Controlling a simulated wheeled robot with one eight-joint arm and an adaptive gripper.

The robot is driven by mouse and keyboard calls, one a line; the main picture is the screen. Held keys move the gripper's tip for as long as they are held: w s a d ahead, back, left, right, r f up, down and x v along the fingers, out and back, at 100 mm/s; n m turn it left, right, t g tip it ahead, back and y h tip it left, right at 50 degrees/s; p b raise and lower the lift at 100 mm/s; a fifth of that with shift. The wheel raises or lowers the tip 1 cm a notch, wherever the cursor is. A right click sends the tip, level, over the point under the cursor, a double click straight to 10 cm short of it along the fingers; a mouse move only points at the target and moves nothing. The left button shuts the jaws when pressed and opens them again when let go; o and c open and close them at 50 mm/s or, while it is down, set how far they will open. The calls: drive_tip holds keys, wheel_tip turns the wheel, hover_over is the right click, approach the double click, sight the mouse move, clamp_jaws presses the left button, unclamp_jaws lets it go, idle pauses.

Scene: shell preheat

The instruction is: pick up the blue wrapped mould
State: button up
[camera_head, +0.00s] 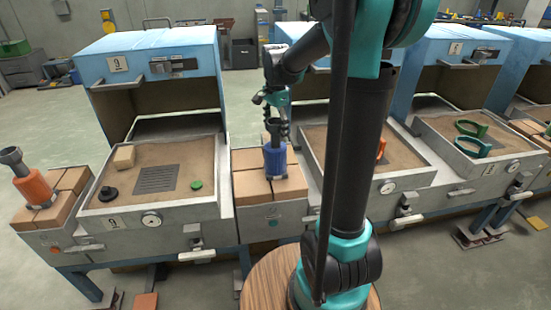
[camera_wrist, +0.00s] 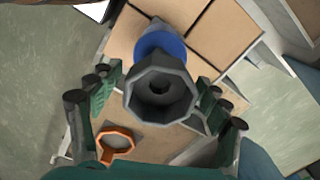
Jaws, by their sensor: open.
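The blue wrapped mould (camera_head: 274,162) stands upright on tan bricks (camera_head: 250,187) between two blue-hooded stations. It has a blue sleeve and a dark grey neck and cup on top. In the wrist view its octagonal grey cup (camera_wrist: 160,92) faces the camera, with the blue sleeve (camera_wrist: 158,42) partly hidden behind it. My gripper (camera_head: 277,108) is just above the mould, around the level of its cup. In the wrist view my gripper (camera_wrist: 160,84) is open, with one finger on each side of the cup. Gaps show between fingers and cup.
A similar orange wrapped mould (camera_head: 34,184) stands on bricks at far left. The left sand tray (camera_head: 150,215) holds a tan block (camera_head: 124,157), a black knob (camera_head: 107,193) and a green disc (camera_head: 196,184). An orange ring-shaped thing (camera_wrist: 117,132) shows in the wrist view. Blue hoods flank the bricks.

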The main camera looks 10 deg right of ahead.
drive_tip(key=shift+f, duration=0.75)
drive_tip(key=shift+c, duration=0.3)
clamp_jaws()
